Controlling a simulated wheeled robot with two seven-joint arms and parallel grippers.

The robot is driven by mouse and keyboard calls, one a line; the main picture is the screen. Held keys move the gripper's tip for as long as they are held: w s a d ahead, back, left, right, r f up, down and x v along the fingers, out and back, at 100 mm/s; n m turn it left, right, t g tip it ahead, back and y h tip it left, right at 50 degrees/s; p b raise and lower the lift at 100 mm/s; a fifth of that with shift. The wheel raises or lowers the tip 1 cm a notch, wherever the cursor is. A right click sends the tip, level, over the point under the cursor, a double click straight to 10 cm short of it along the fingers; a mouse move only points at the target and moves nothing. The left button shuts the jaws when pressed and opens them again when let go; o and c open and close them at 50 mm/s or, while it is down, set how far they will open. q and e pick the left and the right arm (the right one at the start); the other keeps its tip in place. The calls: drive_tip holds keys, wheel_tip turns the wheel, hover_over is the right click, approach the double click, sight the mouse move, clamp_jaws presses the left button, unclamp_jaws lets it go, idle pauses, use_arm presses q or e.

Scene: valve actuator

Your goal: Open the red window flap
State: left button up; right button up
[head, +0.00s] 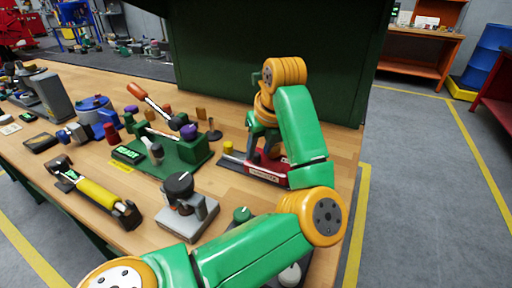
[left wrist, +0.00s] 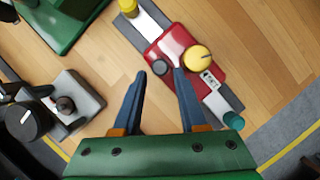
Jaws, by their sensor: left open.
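The red housing (head: 270,172) stands on a grey rail near the table's right edge, partly hidden by my left arm. In the left wrist view the red housing (left wrist: 168,42) has a yellow round knob (left wrist: 197,58) and a small printed label. I cannot tell which part is the flap. My left gripper (head: 258,148) is over the housing. In the left wrist view my left gripper (left wrist: 158,76) is open, its blue-grey fingers apart. A dark round knob (left wrist: 160,67) shows between the fingertips. The right fingertip overlaps the housing's edge; contact is unclear. My right gripper is not in view.
A green valve fixture (head: 175,158) with a red-tipped lever is left of the housing. A grey block with a black knob (head: 188,215) and a yellow cylinder device (head: 97,197) stand nearer. A dark green panel (head: 270,60) rises behind. Bare wood lies between fixtures.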

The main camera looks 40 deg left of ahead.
use_arm(q)
drive_tip(key=shift+a+x, duration=0.2)
drive_tip(key=shift+x, duration=1.05)
drive_tip(key=shift+w+d+r, duration=0.1)
drive_tip(key=shift+r, duration=0.1)
clamp_jaws()
